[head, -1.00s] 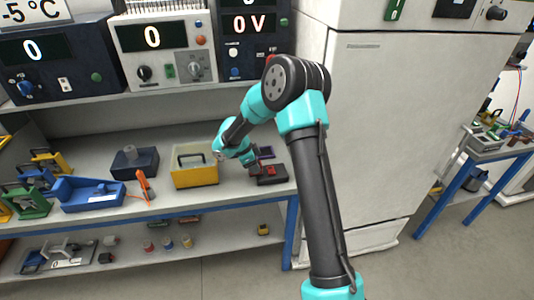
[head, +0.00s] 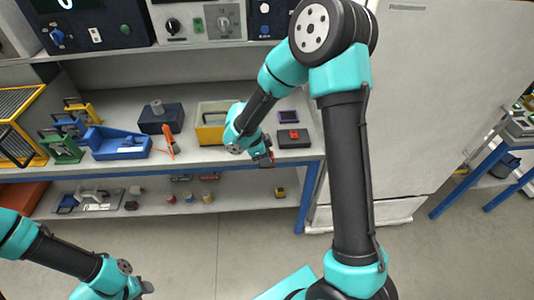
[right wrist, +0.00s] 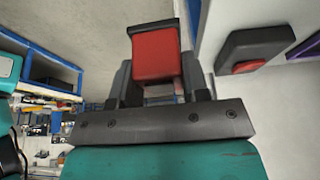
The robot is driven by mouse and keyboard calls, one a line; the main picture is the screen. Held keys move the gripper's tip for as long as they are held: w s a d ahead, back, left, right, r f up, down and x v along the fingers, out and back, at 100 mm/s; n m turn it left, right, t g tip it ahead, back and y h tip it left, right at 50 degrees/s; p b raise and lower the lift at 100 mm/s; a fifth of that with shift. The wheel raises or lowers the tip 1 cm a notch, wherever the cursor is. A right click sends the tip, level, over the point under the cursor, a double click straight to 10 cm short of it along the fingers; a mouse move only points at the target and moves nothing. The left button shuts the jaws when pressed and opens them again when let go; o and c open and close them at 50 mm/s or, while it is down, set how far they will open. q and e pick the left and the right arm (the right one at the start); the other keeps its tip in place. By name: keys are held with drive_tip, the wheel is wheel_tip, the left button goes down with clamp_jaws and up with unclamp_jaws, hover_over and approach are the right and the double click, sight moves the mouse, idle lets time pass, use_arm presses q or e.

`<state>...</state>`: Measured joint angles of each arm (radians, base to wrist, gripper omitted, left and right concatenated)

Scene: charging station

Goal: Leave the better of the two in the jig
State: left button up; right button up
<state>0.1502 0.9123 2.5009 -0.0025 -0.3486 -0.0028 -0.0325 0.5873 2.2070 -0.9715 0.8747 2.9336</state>
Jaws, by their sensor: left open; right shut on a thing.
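A red block with a dark end (right wrist: 156,55) is held between the fingers of my right gripper (right wrist: 160,85). My left gripper (head: 147,287) is open, low at the left, apart from everything.
A yellow bin (head: 210,134) stands behind the right gripper. A purple-framed device (head: 288,117) lies behind the dark block. A blue tray (head: 118,145), an orange tool (head: 171,143) and several clamps stand left. A white cabinet (head: 440,100) bounds the right. Floor in front is free.

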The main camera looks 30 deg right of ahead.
drive_tip(key=shift+r, duration=0.1)
idle(0.3)
drive_tip(key=shift+r, duration=1.4)
drive_tip(key=n, duration=0.1)
drive_tip(key=a+n+t, duration=0.1)
drive_tip(key=s+n, duration=0.1)
drive_tip(key=n, duration=0.1)
drive_tip(key=shift+s+a+f+t+h, duration=0.1)
drive_tip(key=shift+a+f+t+h, duration=0.05)
drive_tip(key=shift+f+t+h, duration=0.2)
drive_tip(key=a+n, duration=0.1)
drive_tip(key=s+a+n+t, duration=0.1)
drive_tip(key=n, duration=0.1)
drive_tip(key=s+a+f+n, duration=0.1)
drive_tip(key=n, duration=0.1)
drive_tip(key=shift+t, duration=0.35)
drive_tip(key=w+d, duration=0.2)
drive_tip(key=w, duration=0.2)
drive_tip(key=w+d+f, duration=0.1)
drive_tip(key=w+d, duration=0.2)
drive_tip(key=w, duration=0.1)
drive_tip(key=w+d, duration=0.2)
drive_tip(key=w, duration=0.3)
drive_tip(key=shift+w+d+f, duration=0.1)
drive_tip(key=shift+d+f, duration=0.1)
